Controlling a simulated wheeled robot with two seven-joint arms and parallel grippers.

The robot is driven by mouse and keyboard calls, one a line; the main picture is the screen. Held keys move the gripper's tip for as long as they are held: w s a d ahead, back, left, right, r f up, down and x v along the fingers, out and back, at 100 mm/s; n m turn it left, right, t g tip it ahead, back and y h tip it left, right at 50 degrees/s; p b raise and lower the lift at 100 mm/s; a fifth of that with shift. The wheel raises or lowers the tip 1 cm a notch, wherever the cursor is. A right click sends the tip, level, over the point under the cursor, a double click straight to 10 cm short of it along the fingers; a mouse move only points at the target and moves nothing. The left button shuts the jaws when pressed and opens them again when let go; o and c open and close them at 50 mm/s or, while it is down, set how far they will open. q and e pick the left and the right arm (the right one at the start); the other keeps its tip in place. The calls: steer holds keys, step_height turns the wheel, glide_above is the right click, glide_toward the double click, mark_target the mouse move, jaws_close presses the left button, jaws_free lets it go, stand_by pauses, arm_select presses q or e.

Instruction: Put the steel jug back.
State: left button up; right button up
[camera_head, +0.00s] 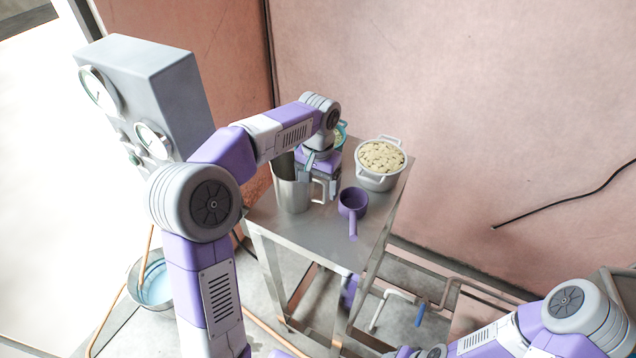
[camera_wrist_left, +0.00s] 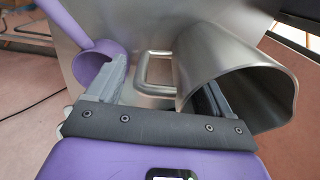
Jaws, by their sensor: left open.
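The steel jug (camera_head: 291,193) stands upright on the steel table (camera_head: 318,230), near its left edge. My left gripper (camera_head: 320,180) is open at the jug's handle side. In the left wrist view the jug (camera_wrist_left: 245,82) is at the right, its open mouth towards the camera. Its handle (camera_wrist_left: 155,70) shows between the two spread fingers of my left gripper (camera_wrist_left: 157,82), and I see no grip on it.
A purple dipper (camera_head: 353,203) stands right of the jug, close to my left gripper. A white pot of beans (camera_head: 380,162) stands at the back right. A teal-rimmed container (camera_head: 341,132) is partly hidden behind my wrist. The table's front is clear.

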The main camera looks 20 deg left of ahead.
arm_select(q)
step_height(320, 180, up, 12)
steer(key=p, duration=0.3)
steer(key=shift+r, duration=0.15)
